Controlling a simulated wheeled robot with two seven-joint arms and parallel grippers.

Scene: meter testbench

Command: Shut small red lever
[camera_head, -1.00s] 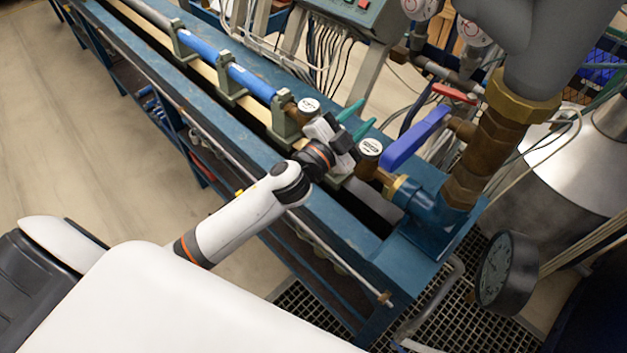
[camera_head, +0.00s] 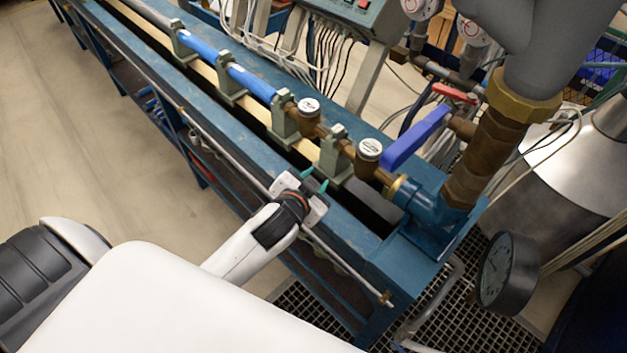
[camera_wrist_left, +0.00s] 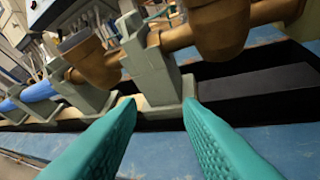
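The small red lever (camera_head: 455,94) is in the head view at the upper right, behind the large blue lever (camera_head: 416,137) and beside the thick brass pipe. My left gripper (camera_head: 314,179) is over the near edge of the blue bench, well to the left of and nearer than the red lever. In the left wrist view its teal fingers (camera_wrist_left: 160,128) are apart with nothing between them, facing a grey pipe support (camera_wrist_left: 152,72). The red lever cannot be made out in the wrist view. My right gripper is not seen.
The pipe line with water meters (camera_head: 369,150) and grey supports (camera_head: 335,154) runs along the blue bench (camera_head: 365,255). A dark round gauge (camera_head: 507,272) stands at the lower right. A control box (camera_head: 350,12) with cables is behind. Open floor lies left.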

